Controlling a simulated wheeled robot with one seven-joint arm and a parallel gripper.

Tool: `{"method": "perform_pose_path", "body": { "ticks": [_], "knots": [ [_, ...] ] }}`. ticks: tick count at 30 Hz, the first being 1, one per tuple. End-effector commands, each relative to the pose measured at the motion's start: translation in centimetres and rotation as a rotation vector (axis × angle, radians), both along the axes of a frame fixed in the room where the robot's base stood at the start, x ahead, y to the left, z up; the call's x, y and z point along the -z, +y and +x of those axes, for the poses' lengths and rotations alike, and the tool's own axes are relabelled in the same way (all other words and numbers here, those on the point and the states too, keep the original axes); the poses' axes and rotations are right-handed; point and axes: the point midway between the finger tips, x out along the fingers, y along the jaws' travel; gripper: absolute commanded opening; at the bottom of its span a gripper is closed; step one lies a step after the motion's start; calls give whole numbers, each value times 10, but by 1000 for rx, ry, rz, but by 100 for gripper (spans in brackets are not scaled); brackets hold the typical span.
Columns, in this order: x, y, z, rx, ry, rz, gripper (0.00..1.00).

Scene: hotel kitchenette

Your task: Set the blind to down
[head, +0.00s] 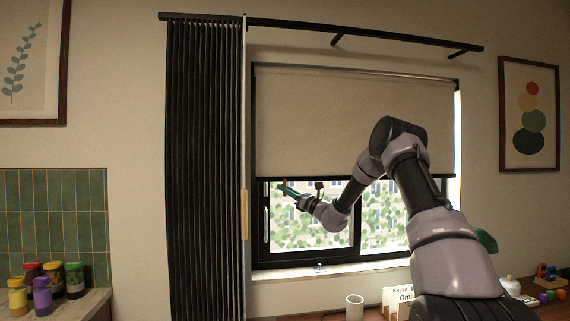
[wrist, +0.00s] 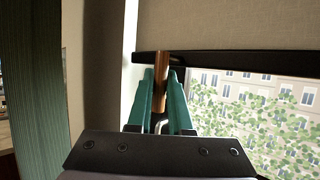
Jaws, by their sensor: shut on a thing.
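The beige roller blind (head: 350,120) hangs over the upper part of the window, and its dark bottom bar (head: 400,178) sits a little below mid-window. The wrist view shows the blind (wrist: 230,30) and its bar (wrist: 230,64) from close up. My gripper (head: 283,187) is at the left part of the bar. In the wrist view, its teal fingers (wrist: 161,88) are shut on a short wooden pull (wrist: 161,66) that stands in front of the bar. The pull's lower part is partly hidden between the fingers.
A dark pleated curtain (head: 203,150) with a wooden-gripped wand (head: 244,215) hangs left of the window. Below the blind, the glass (head: 385,215) is uncovered. A white cup (head: 355,306) and cards (head: 400,300) stand on the surface below. Jars (head: 42,296) stand at lower left.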

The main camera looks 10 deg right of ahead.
Motion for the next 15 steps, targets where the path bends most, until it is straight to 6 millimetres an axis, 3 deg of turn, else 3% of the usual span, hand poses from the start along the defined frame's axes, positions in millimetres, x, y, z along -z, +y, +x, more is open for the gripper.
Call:
{"method": "perform_pose_path", "body": {
  "ticks": [1, 15],
  "knots": [
    [23, 0, 0, -1, 9, 2, 0],
    [191, 0, 0, 0, 7, 2, 0]
  ]
}}
